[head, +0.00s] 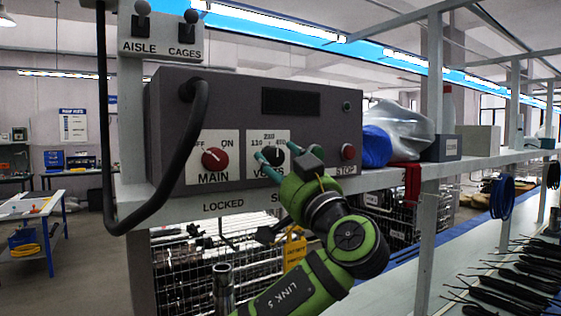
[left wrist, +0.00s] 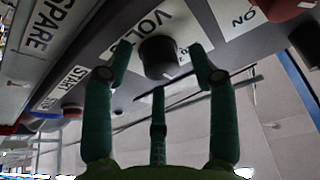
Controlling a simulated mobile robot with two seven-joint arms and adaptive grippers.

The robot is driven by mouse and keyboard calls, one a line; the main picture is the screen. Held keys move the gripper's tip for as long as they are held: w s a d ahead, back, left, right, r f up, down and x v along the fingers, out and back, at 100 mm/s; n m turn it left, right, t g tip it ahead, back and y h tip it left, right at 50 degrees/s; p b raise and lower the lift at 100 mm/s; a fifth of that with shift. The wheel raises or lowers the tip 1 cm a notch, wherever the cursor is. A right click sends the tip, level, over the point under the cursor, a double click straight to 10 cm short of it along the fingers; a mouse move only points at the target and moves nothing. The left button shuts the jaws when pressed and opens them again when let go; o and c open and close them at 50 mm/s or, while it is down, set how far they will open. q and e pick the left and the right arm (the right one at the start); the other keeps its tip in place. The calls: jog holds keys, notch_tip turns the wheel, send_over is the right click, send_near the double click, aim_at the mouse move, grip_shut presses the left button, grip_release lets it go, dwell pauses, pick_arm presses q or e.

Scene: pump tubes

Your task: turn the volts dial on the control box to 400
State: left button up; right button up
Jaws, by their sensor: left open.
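The grey control box (head: 310,133) stands on a shelf in the head view. Its black volts dial (head: 275,156) sits on a white plate marked 110, 220 and 400, partly covered by my gripper. The dial's pointer is too small to read surely. My left gripper (head: 286,162) is open in front of the dial. In the left wrist view the dial (left wrist: 158,57) lies between two green fingers, one on each side, with a third finger below. No firm contact shows. My right gripper is not in view.
The red MAIN dial (head: 214,158) is just left of the volts plate, and the red STOP button (head: 348,151) is to the right. A black cable (head: 198,130) loops down the box's left side. A wire cage (head: 190,262) stands below the shelf.

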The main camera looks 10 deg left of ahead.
pick_arm(q)
jog(key=c, duration=1.1)
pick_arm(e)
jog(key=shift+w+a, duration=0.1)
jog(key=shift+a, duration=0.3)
pick_arm(q)
jog(key=shift+f, duration=0.1)
